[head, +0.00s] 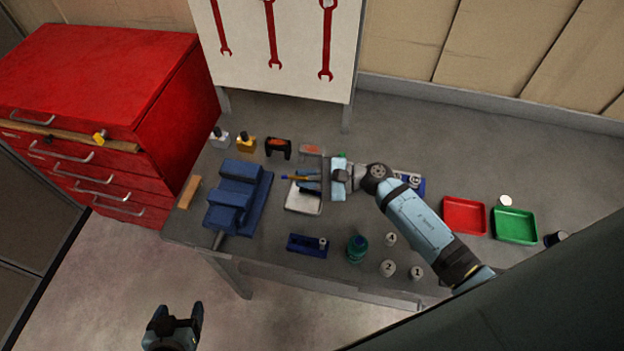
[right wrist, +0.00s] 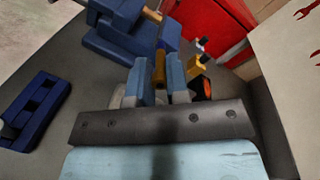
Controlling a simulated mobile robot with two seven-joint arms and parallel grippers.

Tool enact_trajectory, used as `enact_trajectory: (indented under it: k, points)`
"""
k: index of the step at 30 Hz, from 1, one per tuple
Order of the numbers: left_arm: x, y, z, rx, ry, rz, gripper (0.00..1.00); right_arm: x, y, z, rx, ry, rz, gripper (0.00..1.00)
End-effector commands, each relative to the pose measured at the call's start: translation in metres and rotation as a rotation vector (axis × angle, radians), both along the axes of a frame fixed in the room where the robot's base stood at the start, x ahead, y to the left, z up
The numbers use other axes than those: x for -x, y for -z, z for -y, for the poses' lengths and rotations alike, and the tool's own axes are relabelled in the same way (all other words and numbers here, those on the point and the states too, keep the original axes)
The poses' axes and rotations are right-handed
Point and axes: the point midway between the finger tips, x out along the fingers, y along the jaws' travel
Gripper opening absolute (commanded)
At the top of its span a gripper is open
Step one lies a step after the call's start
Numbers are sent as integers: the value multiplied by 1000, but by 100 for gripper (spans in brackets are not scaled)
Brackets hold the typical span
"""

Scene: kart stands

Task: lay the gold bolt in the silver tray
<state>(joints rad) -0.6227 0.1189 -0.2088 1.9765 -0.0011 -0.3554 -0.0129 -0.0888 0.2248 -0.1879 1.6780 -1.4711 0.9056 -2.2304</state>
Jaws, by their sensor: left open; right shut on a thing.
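The gold bolt (head: 289,177) is between the fingers of my right gripper (head: 304,181), its free end pointing left. In the right wrist view the bolt (right wrist: 160,66) stands out between the two blue fingers (right wrist: 160,78), which are shut on it. The silver tray (head: 303,207) is on the bench, just below the gripper in the head view; the gripper and arm hide its upper part. The bolt appears held above the tray's upper edge; I cannot tell the exact height. My left gripper (head: 175,324) is open and empty, low at the front, away from the bench.
A blue vise (head: 238,195) stands left of the tray. A blue block (head: 307,245), a green bottle (head: 357,248) and numbered weights (head: 388,268) are in front. Red (head: 464,215) and green (head: 514,225) trays lie right. A tool board (head: 285,50) stands behind.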

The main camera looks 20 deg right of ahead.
Motion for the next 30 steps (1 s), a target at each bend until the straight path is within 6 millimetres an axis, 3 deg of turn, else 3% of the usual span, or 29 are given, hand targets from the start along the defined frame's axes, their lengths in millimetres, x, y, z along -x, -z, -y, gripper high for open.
enact_trajectory:
  k: [6,30]
  points:
    - [2,-3,1,6,-8,-5,73,9,23,11,-94,133,21,0]
    - [1,13,-2,-12,15,2,73,9,74,12,-97,137,27,0]
